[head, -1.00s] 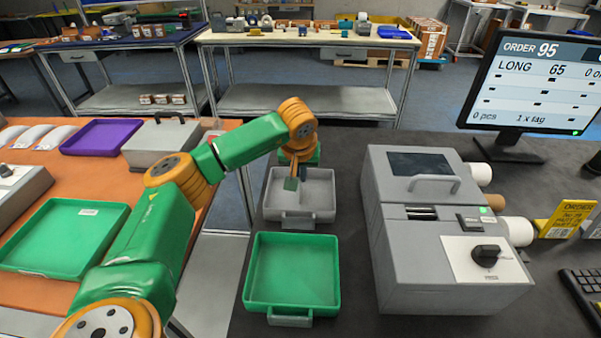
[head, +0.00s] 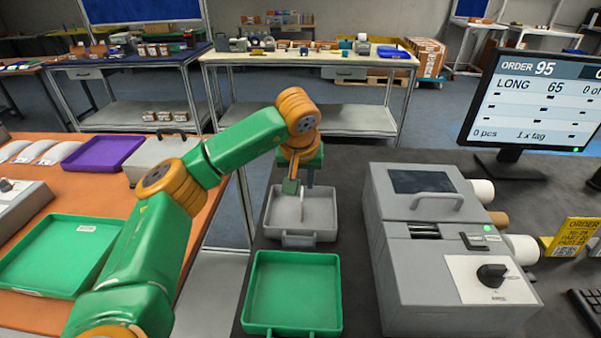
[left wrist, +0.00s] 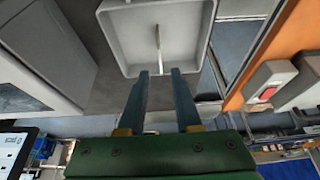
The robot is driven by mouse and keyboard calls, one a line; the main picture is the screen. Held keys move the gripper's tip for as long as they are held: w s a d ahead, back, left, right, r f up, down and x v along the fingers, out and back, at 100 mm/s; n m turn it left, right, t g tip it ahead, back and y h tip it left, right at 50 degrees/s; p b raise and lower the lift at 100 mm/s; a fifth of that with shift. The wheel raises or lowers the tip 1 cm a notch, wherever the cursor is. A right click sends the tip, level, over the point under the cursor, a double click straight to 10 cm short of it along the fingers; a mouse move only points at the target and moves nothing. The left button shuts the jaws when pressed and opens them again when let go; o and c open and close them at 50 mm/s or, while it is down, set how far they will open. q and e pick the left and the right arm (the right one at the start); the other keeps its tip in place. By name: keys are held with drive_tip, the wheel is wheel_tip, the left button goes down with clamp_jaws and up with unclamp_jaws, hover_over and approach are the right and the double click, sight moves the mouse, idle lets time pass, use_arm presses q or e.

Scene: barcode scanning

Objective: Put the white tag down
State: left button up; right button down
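The white tag (head: 301,208) shows as a thin pale strip in the grey tray (head: 274,218), seen nearly edge-on. In the left wrist view the tag (left wrist: 158,45) lies ahead of the fingertips, inside the grey tray (left wrist: 120,62). My left gripper (head: 299,186) is just above the tray, over the tag. In the left wrist view its two dark fingers (left wrist: 161,73) stand apart with a clear gap, and neither finger touches the tag. Whether the tag stands on edge or leans is hard to tell. My right gripper is not in view.
A green tray (head: 292,290) sits in front of the grey tray. A grey printer-like machine (head: 440,240) stands to the right, with a monitor (head: 530,95) behind it. An orange table with a green tray (head: 60,255) and a purple tray (head: 103,153) is at left.

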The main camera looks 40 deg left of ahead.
use_arm(q)
drive_tip(key=v, duration=0.6)
drive_tip(key=shift+s+r, duration=0.1)
drive_tip(key=shift+r, duration=0.1)
